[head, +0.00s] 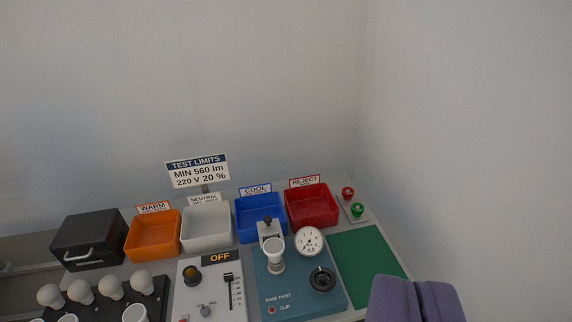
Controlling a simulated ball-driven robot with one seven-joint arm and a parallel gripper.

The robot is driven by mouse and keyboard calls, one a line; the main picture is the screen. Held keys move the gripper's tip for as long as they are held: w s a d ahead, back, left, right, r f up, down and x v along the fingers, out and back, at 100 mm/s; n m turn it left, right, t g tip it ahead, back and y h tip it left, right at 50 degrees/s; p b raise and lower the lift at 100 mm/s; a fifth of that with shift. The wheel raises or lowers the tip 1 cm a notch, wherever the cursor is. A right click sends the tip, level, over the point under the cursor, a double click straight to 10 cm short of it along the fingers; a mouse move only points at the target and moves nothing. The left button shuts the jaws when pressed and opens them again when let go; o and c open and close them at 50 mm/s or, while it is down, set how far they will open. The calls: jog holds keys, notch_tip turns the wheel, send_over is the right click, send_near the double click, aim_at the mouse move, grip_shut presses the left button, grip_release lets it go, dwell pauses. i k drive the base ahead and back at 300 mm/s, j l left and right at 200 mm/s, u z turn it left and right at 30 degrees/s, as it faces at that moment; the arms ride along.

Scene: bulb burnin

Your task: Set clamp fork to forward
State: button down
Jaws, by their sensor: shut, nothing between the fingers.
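The teal BASE TWIST fixture (262,292) stands at the front right of the bench. At its back is a grey bracket (266,232) with a dark knob on top, which looks like the clamp fork. Its exact setting is too small to tell. A white cup-shaped holder (275,256) stands just in front of it. The fixture also has a round white dial (310,241), a black knob (322,279) and a red SLIP lamp (271,310). My gripper (416,284) is at the bottom right, its purple fingers shut together and empty, apart from the fixture.
Orange (153,255), white (206,246), blue (261,235) and red (312,223) bins line the back. A green mat (368,268) lies bare right of the fixture. An OFF panel (211,306), a bulb rack (84,309) and a black box (88,253) stand left.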

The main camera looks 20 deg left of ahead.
aim_at(269, 227)
jog(key=i, duration=1.4)
jog(key=u, duration=0.3)
